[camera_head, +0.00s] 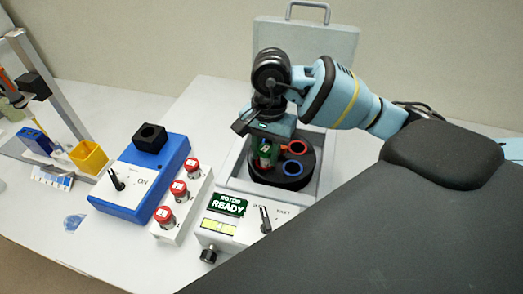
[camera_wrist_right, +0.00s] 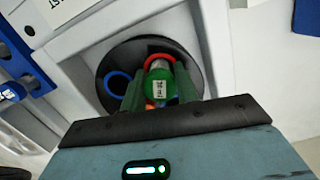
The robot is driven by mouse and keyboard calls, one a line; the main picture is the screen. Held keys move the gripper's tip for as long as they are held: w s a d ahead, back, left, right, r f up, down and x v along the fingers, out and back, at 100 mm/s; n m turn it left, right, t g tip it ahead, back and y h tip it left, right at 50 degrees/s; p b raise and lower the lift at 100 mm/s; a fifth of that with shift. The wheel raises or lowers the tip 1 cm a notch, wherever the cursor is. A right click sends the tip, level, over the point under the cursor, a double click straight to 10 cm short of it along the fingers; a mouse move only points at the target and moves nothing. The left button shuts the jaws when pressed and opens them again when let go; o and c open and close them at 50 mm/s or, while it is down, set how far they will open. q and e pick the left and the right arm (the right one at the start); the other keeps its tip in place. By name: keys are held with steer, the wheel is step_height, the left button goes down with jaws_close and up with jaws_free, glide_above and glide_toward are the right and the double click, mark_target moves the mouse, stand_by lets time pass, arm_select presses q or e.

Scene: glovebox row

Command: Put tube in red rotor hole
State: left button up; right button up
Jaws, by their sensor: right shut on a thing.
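My right gripper (camera_head: 264,152) is over the left part of the black rotor (camera_head: 268,180), inside the open centrifuge. It is shut on a green-capped tube (camera_wrist_right: 160,88), which shows between its green fingers in the wrist view. My left gripper is not in view.
The centrifuge lid (camera_head: 320,45) stands open at the back; its front panel (camera_head: 228,205) reads READY. To the left are a white rack (camera_head: 165,228) with red-capped tubes, a blue device (camera_head: 130,190) and a yellow box (camera_head: 88,157).

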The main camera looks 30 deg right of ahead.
steer(key=shift+f, duration=0.1)
steer(key=shift+f, duration=0.1)
steer(key=shift+f, duration=0.15)
steer(key=o, duration=1)
steer(key=shift+c, duration=0.2)
step_height(320, 180, up, 12)
steer(key=d, duration=0.1)
steer(key=shift+w+r+p, duration=0.2)
steer(key=shift+w+p, duration=0.1)
steer(key=shift+w, duration=0.1)
steer(key=shift+d, duration=0.1)
